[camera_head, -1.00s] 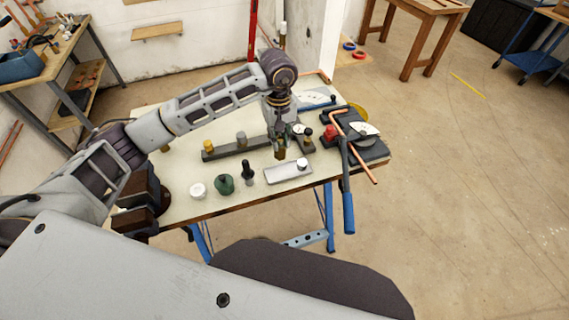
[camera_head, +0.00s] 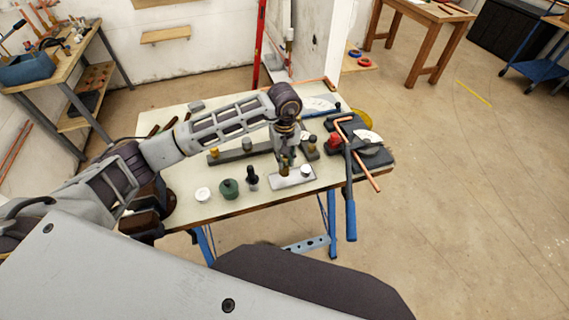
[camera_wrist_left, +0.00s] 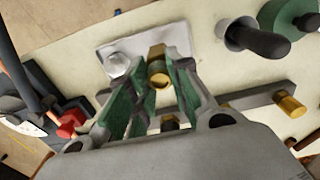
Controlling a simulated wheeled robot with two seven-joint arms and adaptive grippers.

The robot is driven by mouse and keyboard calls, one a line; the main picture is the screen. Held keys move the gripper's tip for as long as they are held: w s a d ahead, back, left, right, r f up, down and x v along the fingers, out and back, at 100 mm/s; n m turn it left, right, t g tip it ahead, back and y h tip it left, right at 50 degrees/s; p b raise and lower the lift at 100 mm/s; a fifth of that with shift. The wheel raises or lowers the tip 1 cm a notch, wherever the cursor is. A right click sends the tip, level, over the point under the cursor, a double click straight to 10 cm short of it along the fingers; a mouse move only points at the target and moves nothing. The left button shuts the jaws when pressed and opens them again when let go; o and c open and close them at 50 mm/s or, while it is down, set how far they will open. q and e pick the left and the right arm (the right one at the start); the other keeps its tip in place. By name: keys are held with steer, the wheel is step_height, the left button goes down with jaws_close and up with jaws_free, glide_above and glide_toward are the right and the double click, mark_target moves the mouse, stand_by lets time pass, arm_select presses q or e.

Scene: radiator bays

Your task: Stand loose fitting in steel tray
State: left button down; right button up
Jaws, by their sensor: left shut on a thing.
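The steel tray (camera_head: 290,183) is a flat grey rectangle near the front right of the workbench. It also shows at the top of the left wrist view (camera_wrist_left: 140,39). A silver fitting (camera_head: 305,170) stands on its right part in the head view. My left gripper (camera_head: 285,165) points down over the tray's left part, shut on a brass fitting (camera_wrist_left: 159,74). The fitting looks roughly upright between the green finger pads, its lower end at or just above the tray; I cannot tell if it touches. My right gripper is not in view.
A white round item (camera_head: 203,194), a green round item (camera_head: 229,188) and a black knobbed item (camera_head: 252,178) stand left of the tray. Behind is a dark bar (camera_head: 237,155) with fittings. At right lie a pipe bender (camera_head: 350,190) and copper pipe (camera_head: 364,170).

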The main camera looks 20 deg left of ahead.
mark_target(285, 172)
arm_select(q)
steer(key=shift+f+p, duration=0.4)
steer(key=shift+f, duration=1.25)
